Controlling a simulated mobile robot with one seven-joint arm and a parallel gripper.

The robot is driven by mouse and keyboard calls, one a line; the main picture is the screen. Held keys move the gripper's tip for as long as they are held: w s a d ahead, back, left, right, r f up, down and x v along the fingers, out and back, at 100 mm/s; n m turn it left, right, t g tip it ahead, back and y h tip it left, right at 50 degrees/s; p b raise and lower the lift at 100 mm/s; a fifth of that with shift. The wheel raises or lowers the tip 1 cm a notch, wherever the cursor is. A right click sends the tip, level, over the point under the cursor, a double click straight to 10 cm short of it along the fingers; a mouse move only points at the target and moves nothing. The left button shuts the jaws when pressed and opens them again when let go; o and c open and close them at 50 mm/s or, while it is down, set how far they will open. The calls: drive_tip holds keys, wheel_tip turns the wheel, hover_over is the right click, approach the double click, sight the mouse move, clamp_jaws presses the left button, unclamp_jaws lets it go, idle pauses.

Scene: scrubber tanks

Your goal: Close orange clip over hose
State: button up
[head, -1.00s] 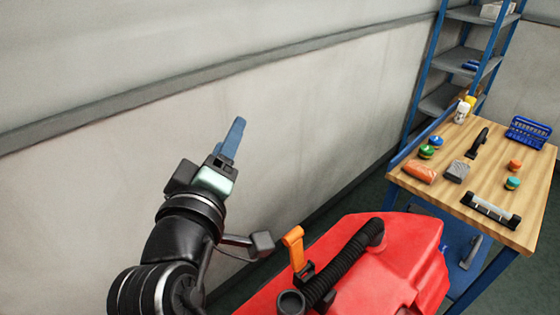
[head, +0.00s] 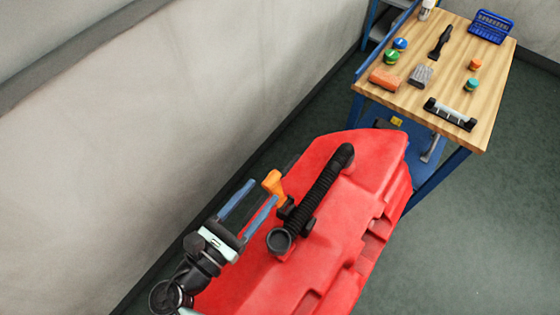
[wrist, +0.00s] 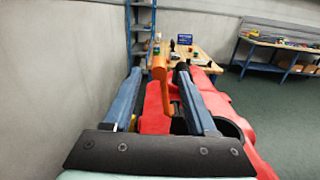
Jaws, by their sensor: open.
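The orange clip (head: 273,184) stands raised beside the black ribbed hose (head: 325,190) on the red tank (head: 340,255). It is not folded over the hose. My gripper (head: 264,190) is open, its two blue fingers pointing at the clip from the lower left. In the wrist view the orange clip (wrist: 160,68) shows upright between the fingertips; I cannot tell if either finger touches it. The hose is partly hidden behind the right finger there. The open hose end (head: 280,241) lies right of my gripper.
A wooden-topped bench (head: 415,95) with a brush (head: 441,42), a blue basket (head: 491,26) and several small items stands beyond the tank. A pale wall (head: 150,120) runs along the left. The floor (head: 490,240) at the right is clear.

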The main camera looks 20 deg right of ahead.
drive_tip(key=p+x, duration=0.1)
drive_tip(key=x, duration=0.7)
drive_tip(key=shift+p, duration=0.3)
drive_tip(key=shift+w, duration=0.1)
drive_tip(key=shift+c, duration=0.2)
clamp_jaws()
idle(0.7)
